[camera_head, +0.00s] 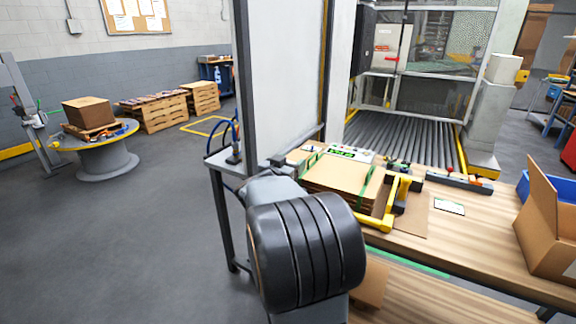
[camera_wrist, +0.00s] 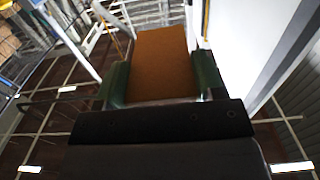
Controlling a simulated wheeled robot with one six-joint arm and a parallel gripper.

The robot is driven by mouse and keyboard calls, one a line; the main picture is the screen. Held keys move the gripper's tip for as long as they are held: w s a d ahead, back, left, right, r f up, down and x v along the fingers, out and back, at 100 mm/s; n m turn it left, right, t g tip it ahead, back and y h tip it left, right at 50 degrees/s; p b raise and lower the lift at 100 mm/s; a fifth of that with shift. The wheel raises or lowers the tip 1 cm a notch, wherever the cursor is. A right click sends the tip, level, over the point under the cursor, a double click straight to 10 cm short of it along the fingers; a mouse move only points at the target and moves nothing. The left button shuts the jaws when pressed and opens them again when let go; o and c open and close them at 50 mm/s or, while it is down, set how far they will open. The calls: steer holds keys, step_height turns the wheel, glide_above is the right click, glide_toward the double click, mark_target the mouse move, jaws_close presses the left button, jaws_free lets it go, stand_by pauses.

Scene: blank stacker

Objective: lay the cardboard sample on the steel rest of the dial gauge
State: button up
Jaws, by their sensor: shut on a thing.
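The cardboard sample (camera_wrist: 165,55) is a flat brown piece in the wrist view, reaching away from the camera. My gripper (camera_wrist: 162,80) is shut on it, with a green finger along each side. In the head view my dark ribbed arm link stands in front, and neither gripper nor sample shows clearly. A small dark device (camera_head: 235,152) with blue hoses stands on a narrow grey stand at the left of the workbench. I cannot tell whether it is the dial gauge, and no steel rest can be made out.
The wooden workbench (camera_head: 480,238) bears a stack of cardboard blanks (camera_head: 340,178) in a yellow-cornered frame, with an open carton (camera_head: 548,225) at the right. A tall pale panel (camera_head: 280,75) rises behind the stand.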

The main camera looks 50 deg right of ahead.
steer(key=shift+s+a+r+p, duration=0.5)
steer(key=shift+s+a+r, duration=1.85)
steer(key=shift+r, duration=0.95)
steer(key=w+a+f+n+t+y, duration=0.75)
steer(key=w+a+f+t, duration=0.3)
steer(key=w+f, duration=0.5)
steer(key=a+f+n+t+y, duration=0.2)
steer(key=a+f+n+y, duration=0.25)
steer(key=a+f, duration=0.65)
steer(key=a+f+n+t+y, duration=0.1)
steer(key=a+f+n+y, duration=0.4)
steer(key=f, duration=1)
steer(key=s+a+r+m+p, duration=0.1)
steer(key=r+p, duration=0.6)
steer(key=r, duration=0.1)
steer(key=s+a+r+p, duration=0.1)
steer(key=s+r+p, duration=0.1)
steer(key=r+p, duration=0.5)
steer(key=shift+s+a+r+m, duration=0.25)
steer(key=shift+a+r+m, duration=0.15)
steer(key=shift+r, duration=0.35)
